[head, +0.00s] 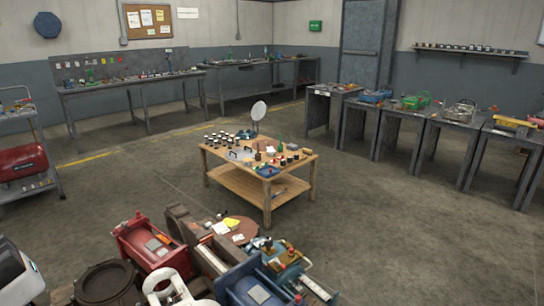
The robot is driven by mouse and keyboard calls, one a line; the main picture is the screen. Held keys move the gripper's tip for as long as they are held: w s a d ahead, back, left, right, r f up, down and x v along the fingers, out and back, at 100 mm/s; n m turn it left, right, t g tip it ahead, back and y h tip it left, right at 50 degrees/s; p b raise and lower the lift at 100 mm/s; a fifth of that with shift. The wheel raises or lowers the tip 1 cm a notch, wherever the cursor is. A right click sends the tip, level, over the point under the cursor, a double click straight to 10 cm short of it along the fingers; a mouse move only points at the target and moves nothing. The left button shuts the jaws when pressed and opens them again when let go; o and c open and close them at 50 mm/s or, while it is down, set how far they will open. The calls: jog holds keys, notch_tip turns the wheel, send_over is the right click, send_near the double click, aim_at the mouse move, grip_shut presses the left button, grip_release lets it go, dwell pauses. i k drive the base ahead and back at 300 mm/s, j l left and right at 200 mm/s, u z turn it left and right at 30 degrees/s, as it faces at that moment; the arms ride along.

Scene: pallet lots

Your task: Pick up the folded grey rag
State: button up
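I cannot make out the folded grey rag for certain. A small grey flat piece (157,245) lies on the red machine at the lower left. Another grey flat piece (259,294) lies on the blue machine at the bottom centre. Both are too small to tell whether they are cloth. My gripper is not in view.
A low wooden table (240,183) crowded with small jars and tools stands mid-floor. Machines, including the red one (140,232) and the blue one (236,284), fill the lower left foreground. Workbenches (105,84) line the walls. The floor at the right (400,235) is clear.

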aim_at(291, 147)
jog(key=i+l+z, duration=0.25)
jog(key=l, duration=0.35)
jog(key=i+l+z, duration=0.3)
jog(key=l, duration=0.25)
jog(key=i+l+z, duration=0.25)
jog(key=i+l, duration=0.15)
jog(key=i+l+z, duration=0.25)
jog(key=i, duration=0.3)
jog(key=i+l+z, duration=0.15)
jog(key=i+z, duration=0.15)
jog(key=i, duration=0.25)
jog(key=i+u, duration=0.15)
jog(key=i, duration=0.45)
jog(key=i+l+u, duration=0.2)
jog(key=i, duration=0.4)
jog(key=i+j+u, duration=0.1)
jog(key=i+u, duration=0.8)
jog(key=i+j+u, duration=0.1)
jog(key=i+u, duration=0.4)
jog(key=i+l+u, duration=0.1)
jog(key=i+u, duration=0.55)
jog(key=i, duration=1)
